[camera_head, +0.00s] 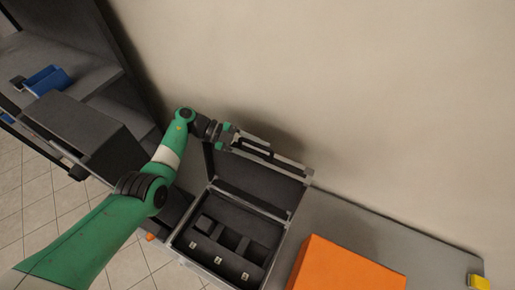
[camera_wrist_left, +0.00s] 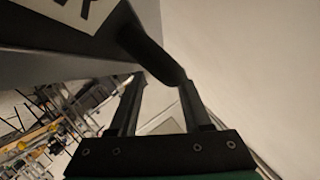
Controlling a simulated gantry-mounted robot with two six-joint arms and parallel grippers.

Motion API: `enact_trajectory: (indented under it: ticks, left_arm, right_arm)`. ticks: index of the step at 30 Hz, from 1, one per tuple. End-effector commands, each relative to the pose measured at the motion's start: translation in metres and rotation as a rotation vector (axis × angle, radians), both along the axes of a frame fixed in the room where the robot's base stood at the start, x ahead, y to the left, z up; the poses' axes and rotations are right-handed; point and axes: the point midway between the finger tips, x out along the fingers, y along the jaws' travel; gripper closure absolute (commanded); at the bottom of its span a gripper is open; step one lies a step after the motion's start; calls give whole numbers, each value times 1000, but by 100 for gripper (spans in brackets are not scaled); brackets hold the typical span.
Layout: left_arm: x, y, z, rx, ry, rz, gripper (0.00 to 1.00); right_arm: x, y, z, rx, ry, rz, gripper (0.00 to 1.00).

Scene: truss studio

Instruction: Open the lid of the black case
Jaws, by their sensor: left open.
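The black case (camera_head: 178,243) sits on the grey surface with its lid (camera_head: 262,178) raised, standing up near the wall. Its dark inside with several compartments shows. A dark handle (camera_head: 254,144) is on the lid's outer side, near its top edge. My left gripper (camera_head: 232,137) is at the upper left of the lid, beside the handle. In the left wrist view its two fingers (camera_wrist_left: 161,82) are apart, and a dark curved bar (camera_wrist_left: 150,50), which looks like the handle, reaches between their tips. I cannot tell whether they touch. My right gripper is not in view.
An orange box (camera_head: 345,265) stands right of the case. A yellow item (camera_head: 478,283) is at the far right. Grey shelving (camera_head: 95,70) with a blue bin (camera_head: 46,80) stands at the left. The wall is close behind the lid.

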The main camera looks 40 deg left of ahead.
Motion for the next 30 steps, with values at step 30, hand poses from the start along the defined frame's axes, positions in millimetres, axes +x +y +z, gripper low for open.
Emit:
enact_trajectory:
  ticks: [30]
  left_arm:
    - [-32, 63, 25, 0, 0, 0, 52]
  right_arm:
    - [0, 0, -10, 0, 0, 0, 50]
